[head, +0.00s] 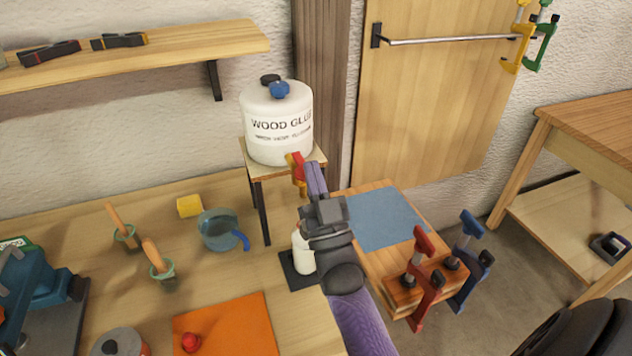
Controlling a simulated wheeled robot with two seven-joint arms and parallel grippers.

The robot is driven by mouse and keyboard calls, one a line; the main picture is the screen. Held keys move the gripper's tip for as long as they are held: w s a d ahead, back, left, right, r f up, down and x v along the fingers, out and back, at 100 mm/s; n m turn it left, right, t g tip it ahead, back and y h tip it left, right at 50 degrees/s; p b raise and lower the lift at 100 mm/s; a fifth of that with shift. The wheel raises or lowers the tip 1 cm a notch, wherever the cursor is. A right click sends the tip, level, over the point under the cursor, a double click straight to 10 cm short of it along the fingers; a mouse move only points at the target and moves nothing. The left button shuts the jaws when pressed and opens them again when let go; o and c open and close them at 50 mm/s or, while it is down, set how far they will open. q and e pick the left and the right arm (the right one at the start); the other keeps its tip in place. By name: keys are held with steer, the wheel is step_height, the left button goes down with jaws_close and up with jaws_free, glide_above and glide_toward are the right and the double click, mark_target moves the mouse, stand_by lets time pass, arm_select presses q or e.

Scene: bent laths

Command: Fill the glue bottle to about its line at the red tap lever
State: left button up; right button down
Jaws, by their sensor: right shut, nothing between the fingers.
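A white wood glue container (277,125) stands on a small raised stand. A brass tap with a red lever (296,160) is at its lower front right. My right gripper (313,172) is shut and empty, with its fingertips right beside the lever; I cannot tell whether they touch it. The white glue bottle (302,258) stands upright on a dark pad (298,284) below the tap, partly hidden by my right wrist. Its line, its glue level and any stream from the tap cannot be made out. My left gripper is out of view.
On the bench are a yellow block (189,206), a blue-grey jug (218,229), two green pots with brushes (160,268) and an orange mat (226,330) with a red knob. Red and blue clamps (427,280) grip a wooden block at the right, near a blue-grey sheet (385,220).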

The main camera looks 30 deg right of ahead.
arm_select(q)
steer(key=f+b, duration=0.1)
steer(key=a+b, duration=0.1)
steer(key=b, duration=0.1)
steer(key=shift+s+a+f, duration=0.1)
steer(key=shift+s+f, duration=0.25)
arm_select(e)
steer(key=v, duration=1)
steer(key=shift+s+r, duration=0.3)
steer(key=shift+s, duration=0.05)
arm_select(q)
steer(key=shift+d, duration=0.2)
